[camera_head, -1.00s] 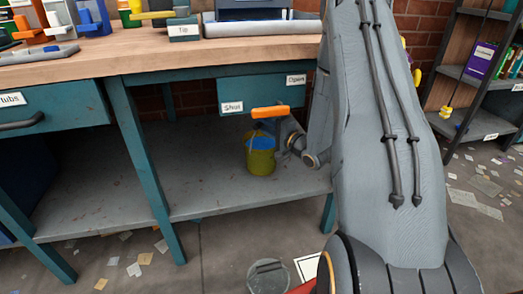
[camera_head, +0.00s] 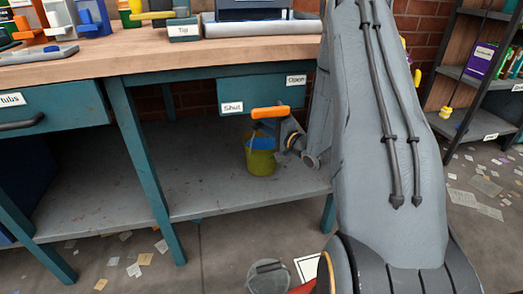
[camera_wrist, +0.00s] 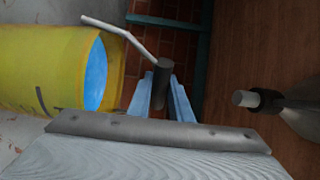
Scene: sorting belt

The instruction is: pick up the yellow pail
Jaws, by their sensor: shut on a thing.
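The yellow pail (camera_head: 262,163) has a blue inside and is on or just above the grey lower shelf of the bench; I cannot tell whether its base touches. In the wrist view the pail (camera_wrist: 45,70) lies sideways in the picture at the left, its mouth facing right. A pale wire handle runs from it to a dark grip (camera_wrist: 163,68). My gripper (camera_wrist: 166,88) is shut on this handle grip, with blue fingers on either side. In the head view my gripper (camera_head: 277,124) is beside and above the pail, its fingertips partly hidden by an orange lever.
The orange lever (camera_head: 270,112) sits in front of a teal panel with labels "Shut" (camera_head: 231,107) and "Open" (camera_head: 296,80), close above the pail. The benchtop (camera_head: 170,54) is overhead. The shelf (camera_head: 190,190) is clear to the left. A teal leg (camera_head: 150,165) stands left.

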